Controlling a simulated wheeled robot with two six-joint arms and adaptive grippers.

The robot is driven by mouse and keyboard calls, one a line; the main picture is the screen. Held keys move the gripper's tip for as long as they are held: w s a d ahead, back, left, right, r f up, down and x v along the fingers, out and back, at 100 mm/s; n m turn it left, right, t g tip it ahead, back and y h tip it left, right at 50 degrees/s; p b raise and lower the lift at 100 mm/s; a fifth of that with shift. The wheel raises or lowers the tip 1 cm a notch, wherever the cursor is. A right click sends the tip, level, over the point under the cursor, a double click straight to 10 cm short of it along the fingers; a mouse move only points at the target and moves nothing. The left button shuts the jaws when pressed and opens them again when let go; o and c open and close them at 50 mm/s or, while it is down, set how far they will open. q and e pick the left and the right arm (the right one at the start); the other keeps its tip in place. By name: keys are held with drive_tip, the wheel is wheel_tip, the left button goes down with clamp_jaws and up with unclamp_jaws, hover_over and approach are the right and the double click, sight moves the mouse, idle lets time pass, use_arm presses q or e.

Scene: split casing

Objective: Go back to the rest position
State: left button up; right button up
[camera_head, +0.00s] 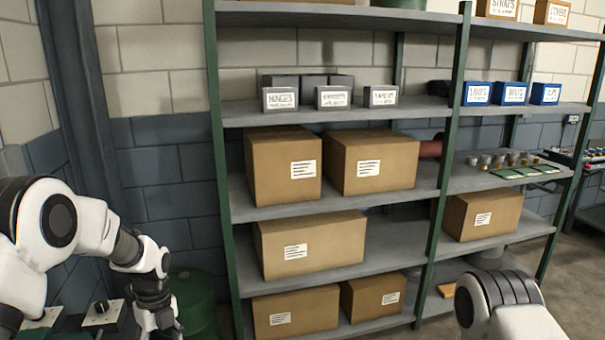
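My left arm comes in from the left edge and bends downward. Its gripper (160,326) hangs low at the bottom left, partly cut off by the bottom edge, so its opening cannot be made out. I see nothing held in the part that shows. Of my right arm only a white and dark link shows at the bottom right; its gripper is out of view.
A green-framed grey shelf unit (385,205) stands ahead with cardboard boxes (377,163), grey bins (333,97) and blue bins (510,93). A green drum (196,303) stands behind my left gripper. Small boxes with knobs (102,314) are at bottom left. Floor is clear at right.

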use_arm(q)
drive_tip(key=s+d+f+n, duration=0.1)
drive_tip(key=s+f+n, duration=0.6)
drive_tip(key=s, duration=0.3)
drive_tip(key=s+d+f+n+t, duration=0.1)
drive_tip(key=s+f+n, duration=0.6)
drive_tip(key=s+n, duration=0.3)
drive_tip(key=s+d+f+n, duration=0.2)
drive_tip(key=s+f+n, duration=0.5)
drive_tip(key=s+n, duration=0.2)
drive_tip(key=s, duration=0.2)
drive_tip(key=shift+s+f+t+b, duration=0.3)
drive_tip(key=shift+s+b, duration=0.05)
drive_tip(key=shift+s, duration=0.05)
